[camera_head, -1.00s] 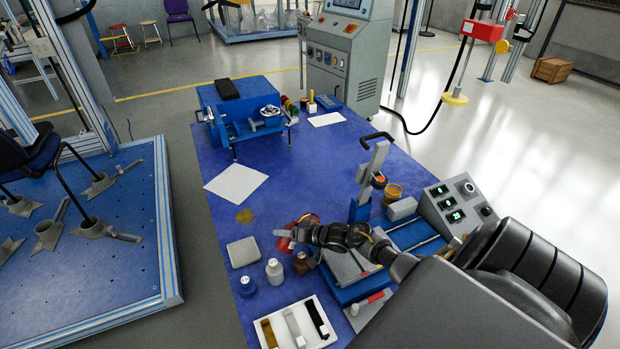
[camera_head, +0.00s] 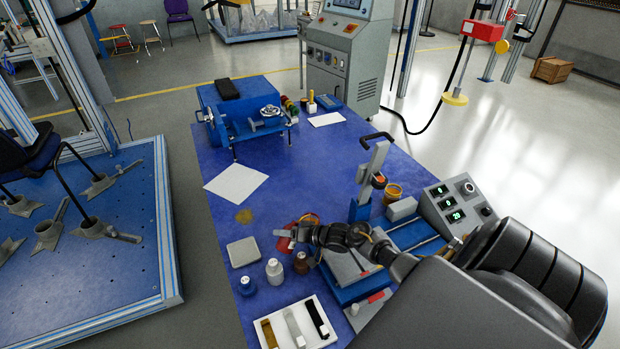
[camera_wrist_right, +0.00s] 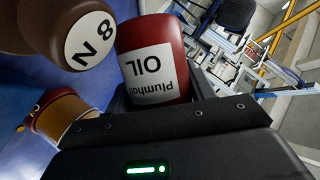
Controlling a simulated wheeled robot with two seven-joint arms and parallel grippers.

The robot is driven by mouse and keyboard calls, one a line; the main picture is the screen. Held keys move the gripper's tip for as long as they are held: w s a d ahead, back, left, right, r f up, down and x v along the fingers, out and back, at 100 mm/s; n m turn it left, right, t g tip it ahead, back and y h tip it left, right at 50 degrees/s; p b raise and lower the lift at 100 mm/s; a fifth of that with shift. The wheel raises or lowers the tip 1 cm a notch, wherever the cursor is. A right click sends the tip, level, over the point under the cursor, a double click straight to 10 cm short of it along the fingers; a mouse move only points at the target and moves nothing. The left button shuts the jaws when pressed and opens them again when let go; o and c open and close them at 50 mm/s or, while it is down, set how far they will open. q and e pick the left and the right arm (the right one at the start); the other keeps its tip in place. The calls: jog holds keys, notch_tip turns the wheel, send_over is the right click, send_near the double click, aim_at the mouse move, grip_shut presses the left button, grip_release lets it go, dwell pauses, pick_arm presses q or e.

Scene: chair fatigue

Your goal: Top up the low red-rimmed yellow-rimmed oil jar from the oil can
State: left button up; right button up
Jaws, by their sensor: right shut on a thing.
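My right gripper (camera_head: 296,238) is shut on the red oil can (camera_head: 283,244), above the near half of the blue table. In the right wrist view the can (camera_wrist_right: 155,58) is large, and its white "OIL" label reads upside down. A jar with a dark red rim and amber-yellow side (camera_wrist_right: 62,118) shows at the left of that view, partly hidden by my gripper body. In the head view, something orange-red behind my gripper may be this jar. Another amber jar with a yellow rim (camera_head: 393,191) stands farther right. My left gripper is not in view.
A white tray (camera_head: 329,338) lies in front. A grey control box (camera_head: 450,208) is at the right. The table's middle is mostly clear.

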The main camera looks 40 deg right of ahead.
jog(key=f+n+h, duration=0.1)
jog(key=f+n+h+b, duration=0.1)
jog(key=f, duration=0.1)
jog(key=shift+w+d+f+n, duration=0.1)
jog(key=shift+d+f+n, duration=0.1)
jog(key=shift+d+n, duration=0.15)
jog(key=shift+d+f+n+h+b, duration=0.15)
jog(key=shift+f+n+h+b, duration=0.15)
jog(key=shift+n, duration=0.05)
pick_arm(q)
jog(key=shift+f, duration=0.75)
